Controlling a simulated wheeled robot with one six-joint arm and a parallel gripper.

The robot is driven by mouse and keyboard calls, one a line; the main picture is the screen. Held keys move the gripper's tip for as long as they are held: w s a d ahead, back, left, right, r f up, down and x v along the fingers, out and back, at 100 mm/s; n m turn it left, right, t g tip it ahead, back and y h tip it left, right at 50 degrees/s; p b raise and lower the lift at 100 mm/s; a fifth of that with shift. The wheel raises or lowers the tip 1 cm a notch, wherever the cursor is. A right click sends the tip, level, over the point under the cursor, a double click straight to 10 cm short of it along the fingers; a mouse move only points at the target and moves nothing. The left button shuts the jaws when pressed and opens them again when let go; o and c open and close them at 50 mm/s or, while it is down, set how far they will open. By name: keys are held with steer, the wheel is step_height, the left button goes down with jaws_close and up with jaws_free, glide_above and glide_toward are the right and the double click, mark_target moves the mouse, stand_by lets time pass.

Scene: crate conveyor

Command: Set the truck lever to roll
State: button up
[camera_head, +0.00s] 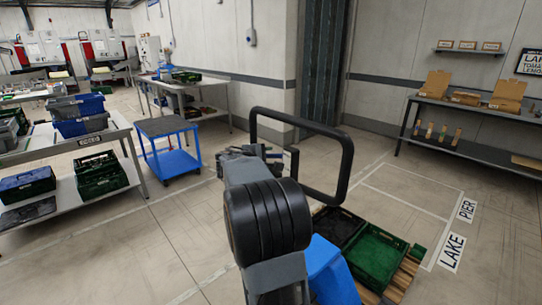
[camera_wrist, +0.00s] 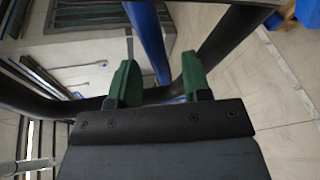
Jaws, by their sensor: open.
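The truck's black loop handle (camera_head: 347,170) stands upright in the middle of the head view. Blue truck bodywork (camera_head: 325,262) shows below it, partly hidden by my arm. My gripper (camera_head: 268,152) is at the left side of the loop, small and partly hidden behind my wrist. In the wrist view my gripper (camera_wrist: 159,78) has two green fingers apart, with no object clearly held between them. A blue bar (camera_wrist: 150,40) and the dark handle bars (camera_wrist: 222,38) lie beyond the fingers. I cannot make out the lever or its setting.
Green crates (camera_head: 375,258) stand on a wooden pallet (camera_head: 402,284) at the lower right, by floor signs reading LAKE and PIER. A blue cart (camera_head: 172,163) and a crate-laden table (camera_head: 75,140) are left. A bench (camera_head: 480,125) stands back right. Floor between is clear.

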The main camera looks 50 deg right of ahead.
steer(key=shift+x, duration=1.2)
steer(key=shift+c, duration=0.3)
jaws_close()
